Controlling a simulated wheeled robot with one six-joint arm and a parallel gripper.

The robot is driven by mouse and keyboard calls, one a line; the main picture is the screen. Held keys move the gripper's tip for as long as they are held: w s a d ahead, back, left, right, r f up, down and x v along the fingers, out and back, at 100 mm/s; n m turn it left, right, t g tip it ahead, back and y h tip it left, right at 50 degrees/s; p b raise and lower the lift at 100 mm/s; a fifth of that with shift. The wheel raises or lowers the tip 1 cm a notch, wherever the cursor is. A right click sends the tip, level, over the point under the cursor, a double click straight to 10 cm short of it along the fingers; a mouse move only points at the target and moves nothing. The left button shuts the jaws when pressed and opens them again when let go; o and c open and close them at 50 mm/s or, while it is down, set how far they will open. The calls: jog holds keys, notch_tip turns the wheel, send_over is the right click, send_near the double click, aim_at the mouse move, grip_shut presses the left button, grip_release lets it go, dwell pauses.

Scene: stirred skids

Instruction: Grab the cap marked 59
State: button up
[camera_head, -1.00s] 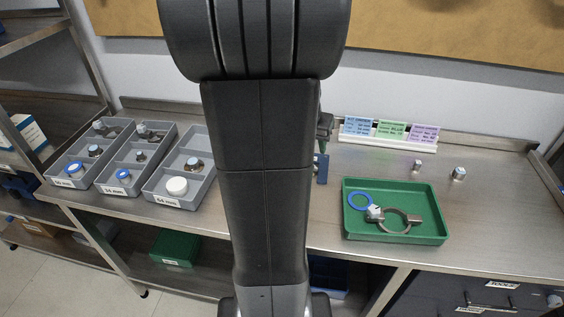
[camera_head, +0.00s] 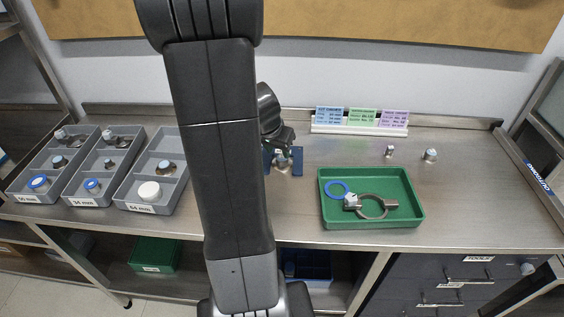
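No marking 59 is readable on any cap here. A white round cap (camera_head: 149,191) lies in the front compartment of the right grey tray (camera_head: 178,196). Blue-and-white round pieces lie at the front of the middle tray (camera_head: 92,185) and the left tray (camera_head: 39,183). Two small metallic pieces, one smaller (camera_head: 390,151) and one larger (camera_head: 430,155), stand on the bench at the right. My gripper (camera_head: 283,148) is partly hidden behind my arm, by a blue fixture (camera_head: 269,160) with a small metallic piece; its fingers are too small to read.
A rack of coloured cards (camera_head: 360,120) stands at the back. Bare bench lies right of the green tray. My arm hides the middle.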

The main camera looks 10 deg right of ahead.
aim_at(282, 158)
jog(key=shift+x, duration=2.6)
jog(key=shift+d, duration=0.2)
jog(key=c, duration=0.7)
jog(key=shift+r, duration=0.1)
